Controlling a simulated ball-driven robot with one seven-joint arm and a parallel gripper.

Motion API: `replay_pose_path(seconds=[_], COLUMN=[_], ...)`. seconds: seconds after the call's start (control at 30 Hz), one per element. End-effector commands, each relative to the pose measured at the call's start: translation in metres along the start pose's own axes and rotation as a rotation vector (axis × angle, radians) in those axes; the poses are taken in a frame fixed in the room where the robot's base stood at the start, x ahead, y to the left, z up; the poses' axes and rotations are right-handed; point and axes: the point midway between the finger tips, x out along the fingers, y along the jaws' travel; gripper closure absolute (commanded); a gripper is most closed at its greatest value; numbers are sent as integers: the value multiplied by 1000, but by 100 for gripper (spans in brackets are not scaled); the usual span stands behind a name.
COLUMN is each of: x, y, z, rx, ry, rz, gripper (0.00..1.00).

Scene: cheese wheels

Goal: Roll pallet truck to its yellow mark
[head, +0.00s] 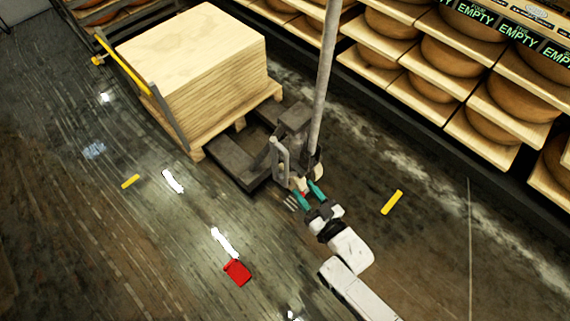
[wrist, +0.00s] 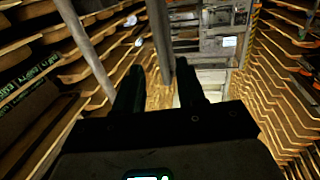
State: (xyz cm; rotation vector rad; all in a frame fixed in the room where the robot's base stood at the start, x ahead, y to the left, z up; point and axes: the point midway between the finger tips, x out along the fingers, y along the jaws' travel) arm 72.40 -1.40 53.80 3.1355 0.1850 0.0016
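The pallet truck is dark grey, with its body (head: 293,120) right of the loaded pallet and a fork (head: 235,165) showing on the floor. A tall grey pole (head: 325,70) rises beside the body, and a grey loop handle (head: 281,155) is at its near side. My gripper (head: 306,188) has teal fingers set apart beside the lower end of the truck. In the wrist view, the dark fingers (wrist: 162,85) are apart, with a grey post (wrist: 160,40) beyond their gap; I cannot tell whether they touch it. Yellow floor marks lie at right (head: 392,202) and left (head: 130,181).
A red object (head: 237,272) lies on the floor. Shelves of cheese wheels (head: 450,55) line the right. The left floor is mostly open.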

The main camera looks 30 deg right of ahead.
Motion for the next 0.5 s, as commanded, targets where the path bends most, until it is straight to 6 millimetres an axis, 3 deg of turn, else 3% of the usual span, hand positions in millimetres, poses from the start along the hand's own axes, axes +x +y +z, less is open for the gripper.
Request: replay_pose_path(seconds=[0.5], x=[85], y=[0], z=[0], rx=[2], ry=[1], rz=[0], gripper=[61])
